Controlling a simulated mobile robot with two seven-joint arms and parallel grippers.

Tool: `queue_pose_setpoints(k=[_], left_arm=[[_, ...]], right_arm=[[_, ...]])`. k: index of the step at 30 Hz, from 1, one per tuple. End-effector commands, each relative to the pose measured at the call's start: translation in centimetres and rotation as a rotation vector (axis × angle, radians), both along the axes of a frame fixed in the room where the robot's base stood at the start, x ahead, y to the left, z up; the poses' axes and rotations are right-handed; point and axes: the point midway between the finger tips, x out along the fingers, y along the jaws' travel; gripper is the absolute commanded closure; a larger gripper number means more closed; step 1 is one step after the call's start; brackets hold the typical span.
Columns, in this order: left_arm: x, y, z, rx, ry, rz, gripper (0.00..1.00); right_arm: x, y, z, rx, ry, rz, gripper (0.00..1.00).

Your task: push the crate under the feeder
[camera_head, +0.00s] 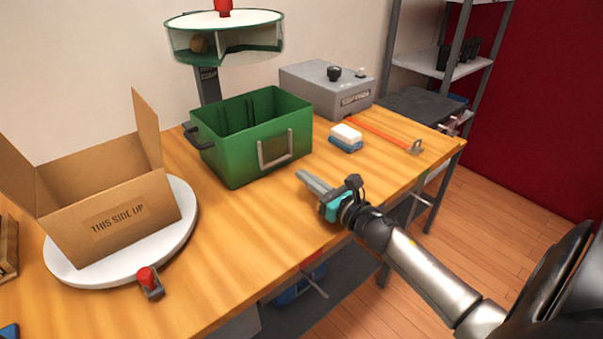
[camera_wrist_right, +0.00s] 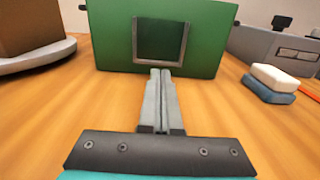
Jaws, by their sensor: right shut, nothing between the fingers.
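A green crate (camera_head: 245,150) with an open top stands on the wooden table, below and slightly right of the round feeder (camera_head: 224,42) on its post. A grey handle frame (camera_head: 275,148) is on its front face and a dark handle on its left end. My right gripper (camera_head: 303,178) is shut and empty, low over the table in front of the crate. In the right wrist view the closed fingers (camera_wrist_right: 160,75) point at the crate's front face (camera_wrist_right: 205,45), just below the handle frame; I cannot tell whether they touch. My left gripper is not in view.
An open cardboard box (camera_head: 120,215) sits on a white turntable (camera_head: 185,225) at the left, with a red button (camera_head: 147,278) before it. A white-and-blue block (camera_head: 346,138), an orange tool (camera_head: 375,130) and a grey machine (camera_head: 322,90) are right of the crate.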

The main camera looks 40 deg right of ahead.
Motion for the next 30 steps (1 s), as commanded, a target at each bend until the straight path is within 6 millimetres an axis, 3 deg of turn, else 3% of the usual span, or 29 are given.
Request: queue_pose_setpoints(k=[9,15,30], left_arm=[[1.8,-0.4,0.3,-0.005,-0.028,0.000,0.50],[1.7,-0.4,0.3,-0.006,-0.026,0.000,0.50],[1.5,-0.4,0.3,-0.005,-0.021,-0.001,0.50]], right_arm=[[-5.1,-0.4,0.0,0.000,0.001,-0.001,1.00],[-6.9,-0.6,0.0,0.000,0.000,-0.001,1.00],[-7.4,-0.7,0.0,-0.001,-0.001,-0.001,1.00]])
